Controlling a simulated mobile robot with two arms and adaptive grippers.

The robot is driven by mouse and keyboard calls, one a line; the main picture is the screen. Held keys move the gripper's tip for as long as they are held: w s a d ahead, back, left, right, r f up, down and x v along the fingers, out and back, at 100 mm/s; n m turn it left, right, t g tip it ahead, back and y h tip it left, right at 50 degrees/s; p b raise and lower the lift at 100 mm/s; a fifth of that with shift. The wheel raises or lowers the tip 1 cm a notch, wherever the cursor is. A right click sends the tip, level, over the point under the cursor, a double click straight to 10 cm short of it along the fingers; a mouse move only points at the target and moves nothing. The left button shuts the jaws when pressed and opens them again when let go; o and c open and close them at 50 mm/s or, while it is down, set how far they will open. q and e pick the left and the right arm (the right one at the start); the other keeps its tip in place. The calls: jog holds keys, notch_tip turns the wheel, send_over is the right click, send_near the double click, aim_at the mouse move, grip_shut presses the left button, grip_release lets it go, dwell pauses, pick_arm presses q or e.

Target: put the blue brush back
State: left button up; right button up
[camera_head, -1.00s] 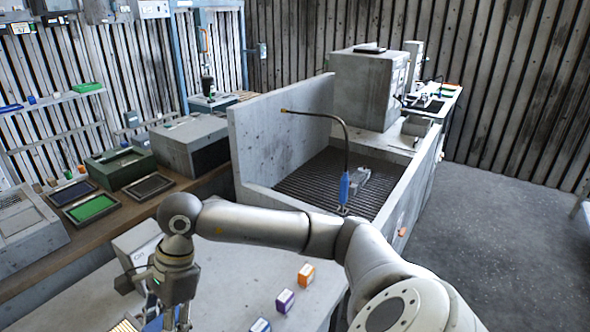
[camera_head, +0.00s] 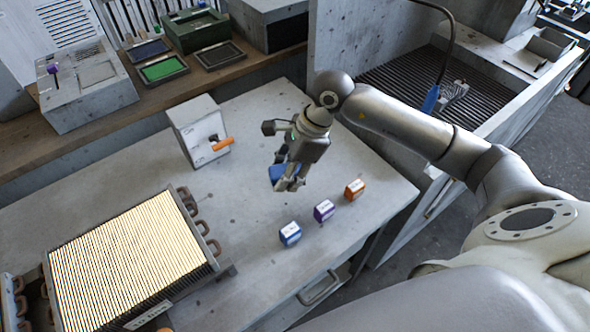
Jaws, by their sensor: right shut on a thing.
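My right gripper (camera_head: 289,184) is above the grey table, pointing down and shut on a blue thing (camera_head: 277,173). That is most likely the blue brush; the fingers hide much of it, and its bristles cannot be made out. A blue block (camera_head: 290,234) with a white label stands on the table below and to the right of the gripper, apart from it. A purple block (camera_head: 324,210) and an orange block (camera_head: 355,189) stand in a row with it. My left gripper is not in view.
A white box (camera_head: 199,132) with an orange handle (camera_head: 222,144) sticking out stands left of the gripper. A finned coil (camera_head: 130,262) lies at the front left. A grated basin (camera_head: 400,78) is behind my right arm. The table's middle is clear.

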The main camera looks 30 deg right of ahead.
jog(key=w+d+f, duration=0.1)
jog(key=w+d+f+p, duration=0.1)
jog(key=f, duration=0.1)
jog(key=w+d+f, duration=0.1)
jog(key=shift+w+d+f+p, duration=0.1)
jog(key=shift+w+f+p, duration=0.2)
jog(key=shift+f+p, duration=0.1)
jog(key=shift+w+d+f, duration=0.25)
jog(key=shift+w+f, duration=0.05)
jog(key=shift+f, duration=0.15)
jog(key=shift+w+d+f+p, duration=0.25)
jog(key=shift+f+p, duration=0.05)
jog(key=shift+f, duration=0.15)
jog(key=shift+f+p, duration=0.85)
jog(key=shift+f, duration=0.6)
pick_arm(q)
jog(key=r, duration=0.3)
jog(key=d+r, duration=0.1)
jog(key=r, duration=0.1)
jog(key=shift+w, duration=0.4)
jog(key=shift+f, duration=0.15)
pick_arm(e)
jog(key=shift+f, duration=0.1)
